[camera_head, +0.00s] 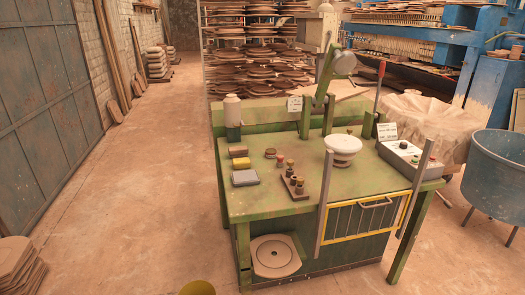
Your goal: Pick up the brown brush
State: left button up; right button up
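No brush shape is clear enough to name with certainty at this size. A small dark brown object (270,153) lies on the green worktable (253,205), near its middle left. Left of it is a brown-and-yellow block (238,151), with a yellow block (241,163) and a grey block (245,178) in front. Small knobbed pieces (281,160) stand just right of the brown object. A brown holder (295,187) with several knobbed pieces is nearer the front. Neither of my grippers is in view.
A white bowl-shaped piece (343,145), a control box (409,157) and a bottle (232,112) stand on the table. Grey upright bars (325,200) and a yellow-framed guard (365,218) edge the front right. A blue tub (495,175) stands right. Floor is open at left.

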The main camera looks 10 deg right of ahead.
aim_at(238, 152)
jog(key=i+j+z, duration=0.1)
jog(key=j+z, duration=0.15)
jog(key=z, duration=0.15)
jog(key=i+j+z, duration=0.1)
jog(key=j+z, duration=0.85)
jog(key=z, duration=0.15)
jog(key=j+z, duration=0.35)
jog(key=j, duration=2.15)
jog(key=i, duration=0.05)
